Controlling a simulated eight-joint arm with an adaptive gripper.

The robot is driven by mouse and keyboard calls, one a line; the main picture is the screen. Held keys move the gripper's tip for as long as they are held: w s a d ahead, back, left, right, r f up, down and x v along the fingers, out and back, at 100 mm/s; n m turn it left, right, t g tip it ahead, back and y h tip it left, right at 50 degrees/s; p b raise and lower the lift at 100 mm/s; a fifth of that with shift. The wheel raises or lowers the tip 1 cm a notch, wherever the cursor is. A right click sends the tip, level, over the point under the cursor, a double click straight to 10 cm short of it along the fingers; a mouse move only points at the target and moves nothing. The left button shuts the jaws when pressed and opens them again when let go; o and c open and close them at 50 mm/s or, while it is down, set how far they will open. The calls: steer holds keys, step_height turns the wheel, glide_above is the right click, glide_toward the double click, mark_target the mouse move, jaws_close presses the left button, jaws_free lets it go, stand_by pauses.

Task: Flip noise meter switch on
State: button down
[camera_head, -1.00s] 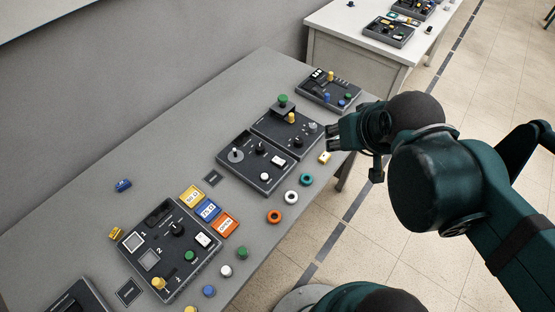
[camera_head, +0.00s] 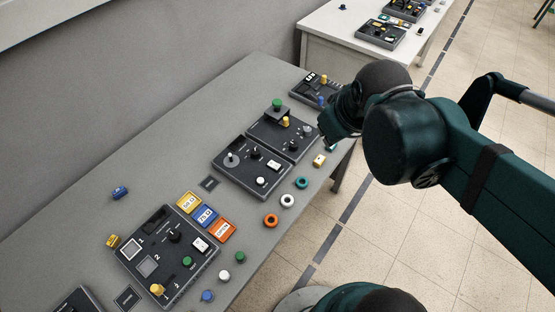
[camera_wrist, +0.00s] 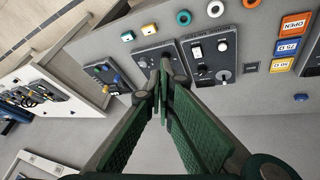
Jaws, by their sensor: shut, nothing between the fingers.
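A dark panel (camera_head: 243,187) lies mid-table with a grey knob (camera_head: 231,159), a black knob (camera_head: 254,152), a white rocker switch (camera_head: 273,166) and a white round button (camera_head: 261,181). In the wrist view the same panel (camera_wrist: 211,60) carries small inverted lettering, apparently noise meter; its rocker (camera_wrist: 196,51) shows, but its position cannot be told. My gripper (camera_head: 325,130) is shut and empty, beyond and right of this panel in the head view. In the wrist view its fingertips (camera_wrist: 161,72) appear in front of the neighbouring panel; contact cannot be told.
Another panel (camera_head: 304,84) is partly hidden by my arm. Loose rings (camera_head: 271,220) lie along the near table edge. A larger panel (camera_head: 155,279) is at lower left.

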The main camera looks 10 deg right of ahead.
steer(key=w+a+n+g, duration=0.1)
steer(key=w+a+n, duration=0.1)
steer(key=n, duration=0.1)
steer(key=n+g+h+p, duration=0.1)
steer(key=n+g+p, duration=0.35)
steer(key=n, duration=1.25)
glide_above(279, 167)
steer(key=w, duration=0.1)
step_height(279, 167, down, 7)
steer(key=shift+w+a+f+n+g, duration=0.25)
steer(key=shift+a+f+n+g, duration=0.1)
steer(key=shift+a+f+n, duration=0.2)
steer(key=shift+w+a+f+n+g, duration=0.2)
steer(key=shift+a+f+n+g, duration=0.1)
steer(key=shift+a+f+n, duration=0.25)
steer(key=shift+d, duration=0.1)
steer(key=shift+f, duration=0.2)
steer(key=f, duration=0.4)
steer(key=s+d+f+b, duration=0.1)
steer(key=f, duration=0.8)
steer(key=shift+s+d+f+b, duration=0.25)
steer(key=shift+b, duration=0.1)
